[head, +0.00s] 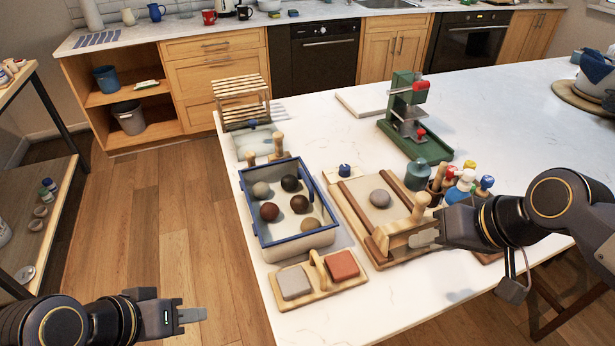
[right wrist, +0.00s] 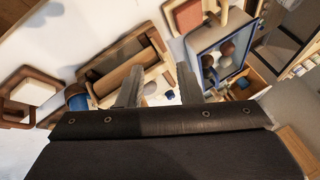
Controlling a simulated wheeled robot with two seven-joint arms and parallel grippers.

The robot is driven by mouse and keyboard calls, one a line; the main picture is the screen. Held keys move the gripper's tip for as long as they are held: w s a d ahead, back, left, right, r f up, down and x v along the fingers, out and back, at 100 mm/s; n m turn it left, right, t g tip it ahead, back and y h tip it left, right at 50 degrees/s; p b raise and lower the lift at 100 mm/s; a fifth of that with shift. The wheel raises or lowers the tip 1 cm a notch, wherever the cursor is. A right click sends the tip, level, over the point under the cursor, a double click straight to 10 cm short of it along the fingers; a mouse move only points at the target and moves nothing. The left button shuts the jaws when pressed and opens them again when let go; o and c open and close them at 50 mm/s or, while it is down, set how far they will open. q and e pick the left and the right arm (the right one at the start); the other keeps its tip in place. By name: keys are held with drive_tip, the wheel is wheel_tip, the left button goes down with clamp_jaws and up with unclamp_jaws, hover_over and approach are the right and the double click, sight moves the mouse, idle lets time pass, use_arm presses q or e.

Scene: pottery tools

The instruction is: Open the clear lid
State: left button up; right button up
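A tray-like box with a blue rim (head: 322,236) and pale sides stands near the counter's left edge in the head view, with several clay balls showing inside. I cannot make out whether a clear lid covers it. The blue-rimmed box also shows at the upper right in the right wrist view (right wrist: 198,72). My right gripper (head: 425,238) is to the right of the box, over a wooden tray. In the right wrist view its two fingers (right wrist: 160,85) are apart with nothing gripped visible between them. My left gripper (head: 190,316) is over the floor, left of the counter; its finger gap is unclear.
A wooden tray (head: 352,204) with a grey ball lies right of the box. A wooden board (head: 321,292) with grey and red blocks lies in front. A green press (head: 402,122) and several bottles stand behind and right.

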drive_tip(key=w+a+r+n+g, duration=0.1)
drive_tip(key=w+a+r+n, duration=0.15)
drive_tip(key=w+a, duration=0.5)
drive_tip(key=n+h, duration=0.1)
approach(308, 181)
drive_tip(key=x, duration=0.7)
drive_tip(key=shift+w+a+f+p, duration=0.15)
drive_tip(key=shift+f+p, duration=0.15)
drive_tip(key=shift+p, duration=0.1)
clamp_jaws()
